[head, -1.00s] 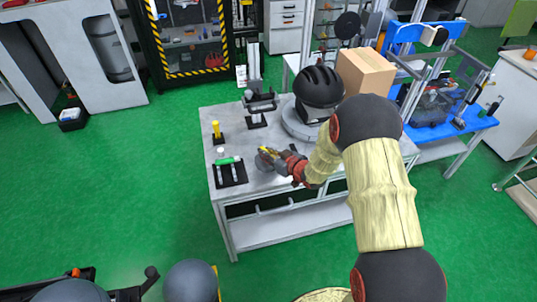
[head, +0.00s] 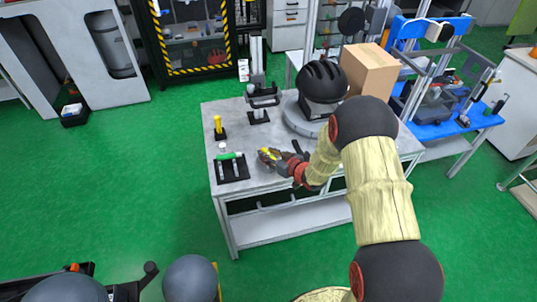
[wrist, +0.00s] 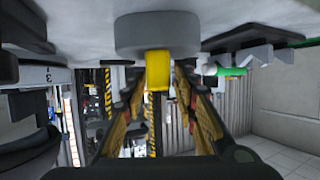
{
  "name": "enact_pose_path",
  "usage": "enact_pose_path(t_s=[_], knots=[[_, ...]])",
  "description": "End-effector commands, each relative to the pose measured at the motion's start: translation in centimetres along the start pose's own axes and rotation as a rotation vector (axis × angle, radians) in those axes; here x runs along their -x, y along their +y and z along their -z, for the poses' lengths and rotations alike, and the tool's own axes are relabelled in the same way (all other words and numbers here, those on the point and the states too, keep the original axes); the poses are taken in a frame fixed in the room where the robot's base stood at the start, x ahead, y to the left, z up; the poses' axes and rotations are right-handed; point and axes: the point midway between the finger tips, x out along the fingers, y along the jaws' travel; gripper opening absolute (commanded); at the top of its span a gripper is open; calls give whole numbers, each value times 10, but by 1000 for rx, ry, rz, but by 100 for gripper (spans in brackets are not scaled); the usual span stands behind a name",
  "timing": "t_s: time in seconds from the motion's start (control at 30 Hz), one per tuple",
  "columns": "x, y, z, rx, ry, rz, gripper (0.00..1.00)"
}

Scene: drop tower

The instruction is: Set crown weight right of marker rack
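The crown weight, a grey disc (wrist: 160,33) with a yellow grip (wrist: 157,70), appears to rest on the grey table in the wrist view, which is upside down. My gripper (wrist: 158,90) has one finger on each side of the yellow grip, with narrow gaps visible, so it looks open around it. In the head view my gripper (head: 279,161) is low over the table and largely hides the weight. The marker rack (head: 232,174), a black base with a green marker, is left of it. The rack also shows at the right in the wrist view (wrist: 250,38).
A yellow-topped post (head: 218,125) stands behind the rack. A black stand (head: 260,104) and a black helmet (head: 322,84) on a round grey base stand farther back, beside a cardboard box (head: 369,70). The table's front edge (head: 260,196) is close to my gripper.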

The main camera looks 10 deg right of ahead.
Motion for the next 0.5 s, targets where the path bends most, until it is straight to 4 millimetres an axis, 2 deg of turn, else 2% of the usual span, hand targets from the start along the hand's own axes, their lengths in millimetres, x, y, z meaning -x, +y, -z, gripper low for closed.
enact_pose_path(t_s=[0.4, 0.5], knots=[[2, 0, 4, 0, 0, 0, 34], [13, 1, 4, -1, 0, -2, 34]])
